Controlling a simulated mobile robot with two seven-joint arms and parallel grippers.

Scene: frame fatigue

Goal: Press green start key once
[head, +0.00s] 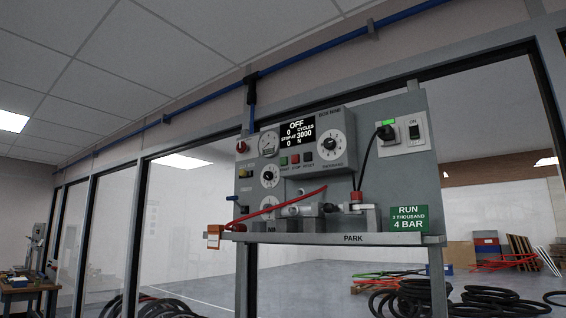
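The green start key (284,161) sits on the front of the grey control box (343,170) of a wall-mounted test rig. It is the leftmost of three small keys. A red stop key (295,159) and a dark reset key (308,156) stand to its right. The display (297,133) above them reads OFF, with 0 cycles, stop at 3000 and 0 N. Nothing covers the keys. Whether the green key is pressed in cannot be told. Neither of my grippers is in view.
A red tube (290,203) slants across the rig below the keys. Dials (333,144), a plug (386,132) with a green light, an ON switch (414,131) and a green RUN sign (409,218) surround the box. A shelf marked PARK (353,239) juts out underneath.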

